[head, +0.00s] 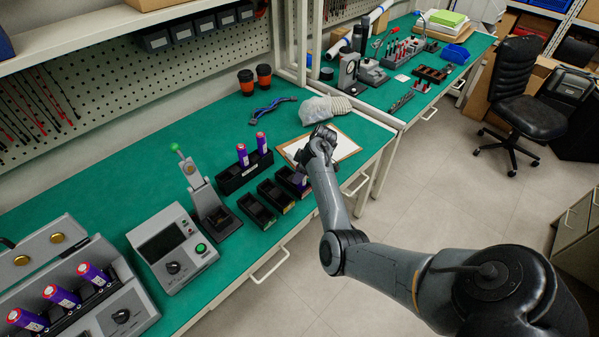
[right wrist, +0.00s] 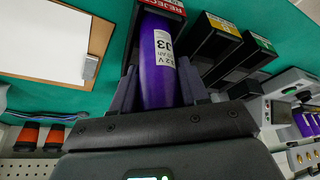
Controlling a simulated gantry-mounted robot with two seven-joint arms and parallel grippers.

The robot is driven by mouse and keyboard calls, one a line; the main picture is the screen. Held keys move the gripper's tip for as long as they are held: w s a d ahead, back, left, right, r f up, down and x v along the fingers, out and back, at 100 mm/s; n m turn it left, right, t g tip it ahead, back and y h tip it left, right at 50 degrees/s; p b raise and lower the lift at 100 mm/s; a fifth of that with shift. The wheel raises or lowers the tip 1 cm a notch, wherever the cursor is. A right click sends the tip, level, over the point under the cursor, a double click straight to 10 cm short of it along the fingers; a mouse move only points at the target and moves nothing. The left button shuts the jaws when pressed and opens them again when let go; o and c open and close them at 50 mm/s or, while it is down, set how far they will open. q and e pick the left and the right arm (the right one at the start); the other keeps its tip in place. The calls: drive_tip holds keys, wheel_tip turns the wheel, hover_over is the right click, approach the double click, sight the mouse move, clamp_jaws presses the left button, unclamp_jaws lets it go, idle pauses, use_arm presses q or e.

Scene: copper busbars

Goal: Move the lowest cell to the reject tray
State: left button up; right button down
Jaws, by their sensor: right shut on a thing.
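My right gripper (head: 304,172) is shut on a purple cell (right wrist: 158,65), which also shows partly behind the gripper in the head view. In the head view the reject tray (head: 286,184) is partly hidden by the gripper. My left gripper is not in view.
Two purple cells stand in a black rack (head: 233,182). Two more black trays (head: 257,210) (head: 276,196) lie beside the reject tray. Three cells sit in the grey tester (head: 90,300). A clipboard (head: 345,146) lies behind the gripper.

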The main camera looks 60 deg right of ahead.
drive_tip(key=shift+f, duration=0.1)
drive_tip(key=shift+f, duration=0.2)
idle(0.4)
drive_tip(key=shift+f, duration=0.2)
idle(0.3)
drive_tip(key=shift+c, duration=2.4)
unclamp_jaws()
wheel_tip(320, 180, up, 4)
drive_tip(key=p, duration=0.4)
drive_tip(key=shift+r+p, duration=0.1)
drive_tip(key=shift+p, duration=0.3)
drive_tip(key=shift+r+p, duration=0.9)
drive_tip(key=shift+p, duration=0.1)
